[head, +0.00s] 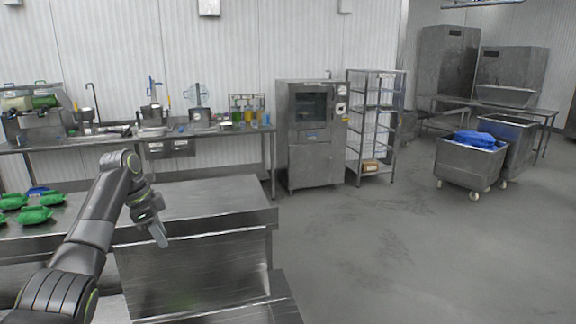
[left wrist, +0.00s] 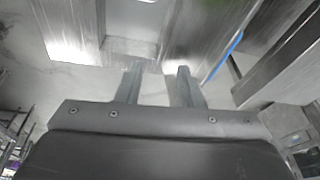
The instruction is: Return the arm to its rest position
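My left arm comes in from the left of the head view, bent over the steel table (head: 205,205). My left gripper (head: 160,238) hangs beside the front edge of that table's top, fingers pointing down. In the left wrist view the two fingers (left wrist: 157,75) stand apart with nothing between them, so it is open and empty. My right arm and gripper are not in view.
Several green packs (head: 35,214) and a blue item (head: 38,191) lie on the table at the left. A counter (head: 220,133), an oven (head: 310,135) and a rack (head: 375,115) stand behind. A steel cart (head: 465,167) stands right. The floor (head: 420,240) at right is clear.

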